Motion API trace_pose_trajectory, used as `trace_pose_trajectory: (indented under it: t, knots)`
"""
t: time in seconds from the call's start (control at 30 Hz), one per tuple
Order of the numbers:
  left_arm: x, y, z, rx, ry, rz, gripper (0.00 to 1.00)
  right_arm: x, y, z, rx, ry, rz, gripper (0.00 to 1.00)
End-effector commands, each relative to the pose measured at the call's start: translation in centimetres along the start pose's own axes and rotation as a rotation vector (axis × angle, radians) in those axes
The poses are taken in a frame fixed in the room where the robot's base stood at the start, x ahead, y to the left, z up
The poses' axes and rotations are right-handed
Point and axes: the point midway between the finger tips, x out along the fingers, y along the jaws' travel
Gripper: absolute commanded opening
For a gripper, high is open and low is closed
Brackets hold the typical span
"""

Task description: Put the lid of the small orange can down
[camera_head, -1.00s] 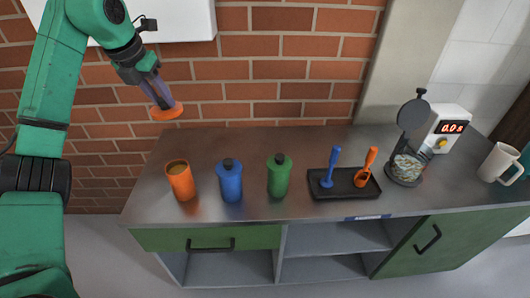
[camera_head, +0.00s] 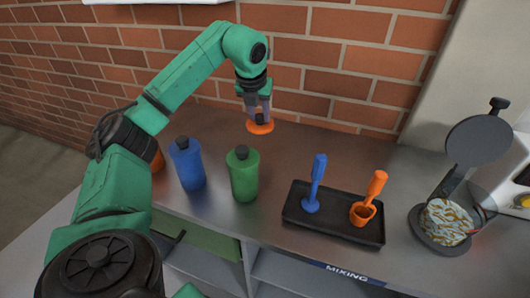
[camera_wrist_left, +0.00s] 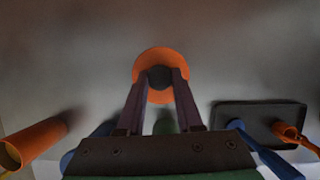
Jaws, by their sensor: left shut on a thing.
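My left gripper (camera_head: 260,116) is shut on the black knob of the orange lid (camera_head: 261,128) and holds it above the counter, behind the green can. In the left wrist view the lid (camera_wrist_left: 160,62) sits between the fingertips (camera_wrist_left: 160,78). The small orange can (camera_head: 158,161) is mostly hidden behind my left arm in the head view. It shows open and without a lid in the left wrist view (camera_wrist_left: 35,143). My right gripper is not in view.
A blue can (camera_head: 188,166) and a green can (camera_head: 243,176) stand on the counter (camera_head: 215,212). A black tray (camera_head: 330,228) holds a blue tool (camera_head: 315,185) and an orange scoop (camera_head: 370,200). The counter behind the tray is clear.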

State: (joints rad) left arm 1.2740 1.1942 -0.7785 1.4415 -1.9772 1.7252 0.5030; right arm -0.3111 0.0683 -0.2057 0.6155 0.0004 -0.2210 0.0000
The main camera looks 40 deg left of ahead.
Motion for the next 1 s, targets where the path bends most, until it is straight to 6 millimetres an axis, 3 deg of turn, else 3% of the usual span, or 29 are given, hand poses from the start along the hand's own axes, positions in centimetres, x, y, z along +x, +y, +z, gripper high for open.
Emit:
trace_pose_trajectory:
  t: [0.03, 0.13, 0.5, 0.87, 0.9, 0.97, 1.0]
  knots:
    - [1.8, 0.1, -0.8, 0.001, 0.004, 0.004, 0.0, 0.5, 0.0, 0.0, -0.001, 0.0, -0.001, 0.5]
    - [4.5, 0.1, -2.0, 0.001, 0.004, 0.003, 0.0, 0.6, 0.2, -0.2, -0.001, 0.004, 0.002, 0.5]
    - [10.4, 0.0, -4.3, 0.001, 0.001, -0.001, 0.0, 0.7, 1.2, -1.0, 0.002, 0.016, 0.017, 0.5]
    - [11.1, -0.1, -4.6, 0.001, -0.001, -0.002, 0.0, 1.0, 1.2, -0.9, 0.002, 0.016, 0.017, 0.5]
    - [11.0, -0.1, -4.5, 0.001, -0.001, -0.002, 0.46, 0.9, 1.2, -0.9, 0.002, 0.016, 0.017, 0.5]
    - [10.9, -0.1, -4.5, 0.001, -0.001, -0.002, 0.64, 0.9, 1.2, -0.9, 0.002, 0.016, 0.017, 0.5]
    - [10.9, -0.1, -4.5, 0.001, -0.001, -0.002, 0.64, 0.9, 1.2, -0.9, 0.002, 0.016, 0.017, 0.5]
